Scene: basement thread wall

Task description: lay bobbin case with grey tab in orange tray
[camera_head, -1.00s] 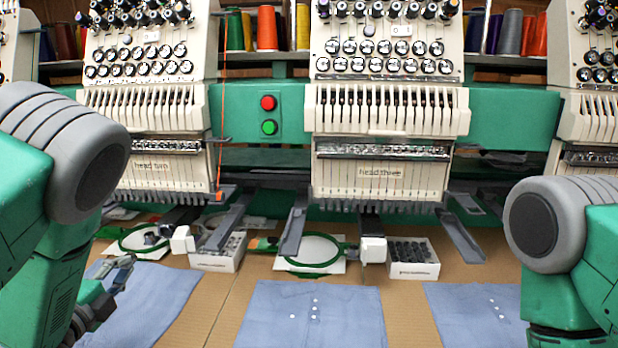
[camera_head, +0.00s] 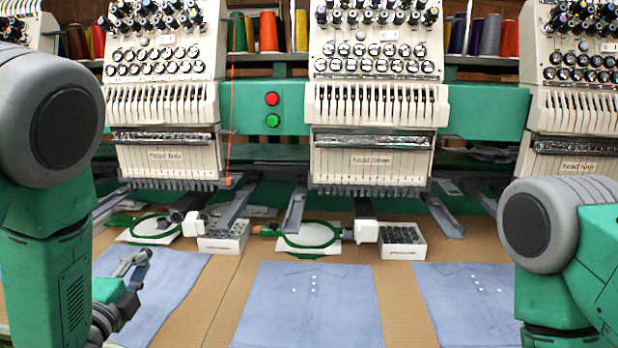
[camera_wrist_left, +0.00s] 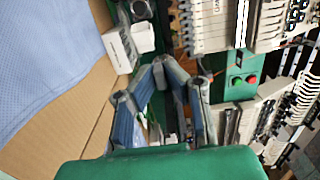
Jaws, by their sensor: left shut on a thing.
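My left gripper (camera_head: 138,262) is over the left blue cloth, in front of the left hoop, in the head view. In the left wrist view its fingers (camera_wrist_left: 163,70) come together at the tips. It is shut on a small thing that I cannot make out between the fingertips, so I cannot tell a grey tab. I cannot make out an orange tray in either view; only a small orange patch (camera_head: 268,230) shows beside the middle hoop. My right arm shows at the right edge, but its gripper is out of view.
White boxes with dark slots stand on the table, one left (camera_head: 223,238) and one right (camera_head: 402,243). Green hoops (camera_head: 308,238) lie under the cream machine heads (camera_head: 375,160). Blue cloths (camera_head: 308,305) lie in front, with bare brown table (camera_head: 228,305) between them.

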